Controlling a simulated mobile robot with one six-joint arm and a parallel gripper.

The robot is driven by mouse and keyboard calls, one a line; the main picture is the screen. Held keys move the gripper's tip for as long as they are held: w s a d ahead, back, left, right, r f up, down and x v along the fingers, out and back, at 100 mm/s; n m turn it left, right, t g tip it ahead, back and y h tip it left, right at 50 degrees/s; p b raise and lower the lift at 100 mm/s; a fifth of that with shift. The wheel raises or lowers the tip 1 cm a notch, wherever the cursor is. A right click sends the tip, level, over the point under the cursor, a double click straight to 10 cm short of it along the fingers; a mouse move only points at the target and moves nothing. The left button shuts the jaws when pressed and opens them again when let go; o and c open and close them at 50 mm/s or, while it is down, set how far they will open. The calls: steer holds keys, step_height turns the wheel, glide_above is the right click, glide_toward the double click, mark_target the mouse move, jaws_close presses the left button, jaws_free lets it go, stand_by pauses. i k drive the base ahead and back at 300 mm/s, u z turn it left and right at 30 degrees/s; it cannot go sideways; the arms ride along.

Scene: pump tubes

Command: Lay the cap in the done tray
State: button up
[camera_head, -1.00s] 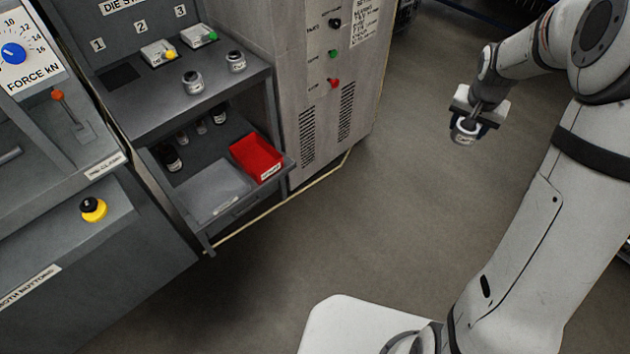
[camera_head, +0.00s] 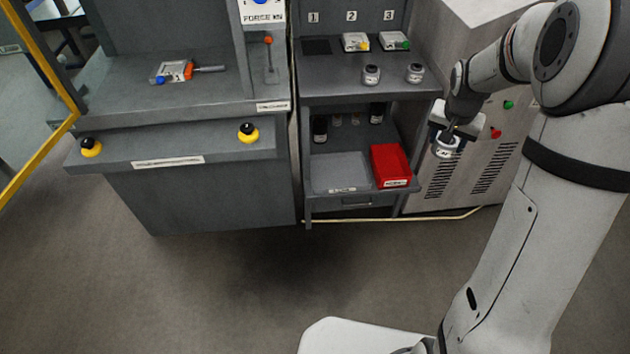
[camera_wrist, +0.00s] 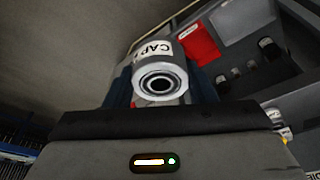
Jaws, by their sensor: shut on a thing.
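My gripper (camera_head: 449,137) is shut on a white cap (camera_head: 446,150) and holds it in the air, in front of the grey cabinet's side in the head view. In the wrist view the cap (camera_wrist: 160,72) sits between my fingers (camera_wrist: 162,88), its label reading "CAP" and its ringed end with a dark centre facing the camera. A flat grey tray (camera_head: 340,172) and a red bin (camera_head: 391,165) stand side by side on the lower shelf, left of my gripper. Both have small labels that I cannot read, so I cannot tell which is the done tray.
More bottles (camera_head: 320,130) stand behind the grey tray. A press bench (camera_head: 200,190) with yellow buttons is at left. The floor (camera_head: 240,290) in front is clear.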

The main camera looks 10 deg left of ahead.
mark_target(340, 180)
steer(key=u, duration=0.45)
steer(key=i, duration=1)
steer(key=z, duration=0.35)
